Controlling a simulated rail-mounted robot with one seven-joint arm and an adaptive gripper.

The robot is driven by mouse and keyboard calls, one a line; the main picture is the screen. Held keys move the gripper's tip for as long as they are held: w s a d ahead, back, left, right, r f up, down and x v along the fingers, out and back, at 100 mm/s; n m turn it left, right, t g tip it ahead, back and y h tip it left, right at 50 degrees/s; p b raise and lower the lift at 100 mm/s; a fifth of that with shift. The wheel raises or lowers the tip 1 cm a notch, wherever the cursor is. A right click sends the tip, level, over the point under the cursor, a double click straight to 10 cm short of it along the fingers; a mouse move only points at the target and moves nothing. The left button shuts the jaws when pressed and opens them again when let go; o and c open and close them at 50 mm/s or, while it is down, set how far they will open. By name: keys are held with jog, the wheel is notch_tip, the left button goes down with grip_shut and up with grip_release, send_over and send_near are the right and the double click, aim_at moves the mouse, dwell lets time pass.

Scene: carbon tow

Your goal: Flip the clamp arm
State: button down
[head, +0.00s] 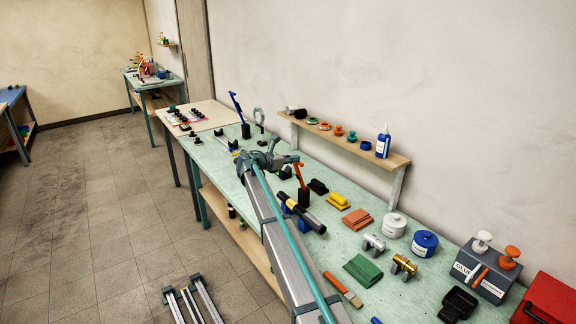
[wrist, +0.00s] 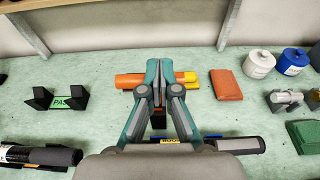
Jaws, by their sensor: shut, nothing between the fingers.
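An orange clamp arm (head: 299,174) stands up, slightly tilted, from a dark base on the green bench in the head view. In the wrist view an orange bar (wrist: 130,81), likely the same arm, lies across behind my fingertips. My gripper (wrist: 158,84) is shut and empty, with its fingertips together in front of the orange bar. I cannot tell whether they touch it. In the head view my gripper (head: 296,159) is just above and beside the orange arm. A blue upright arm (head: 236,103) on a black base stands farther back. My fingers partly hide the orange bar.
A black tube with a yellow band (head: 302,213) lies near the orange arm. A yellow block (head: 338,201), brown-red pads (head: 357,220) and white pot (head: 395,225) stand to the right. A wall shelf (head: 345,146) runs behind. A green PASS marker (wrist: 62,103) lies left in the wrist view.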

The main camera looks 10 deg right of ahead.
jog(key=shift+w+d, duration=0.3)
jog(key=shift+d, duration=0.2)
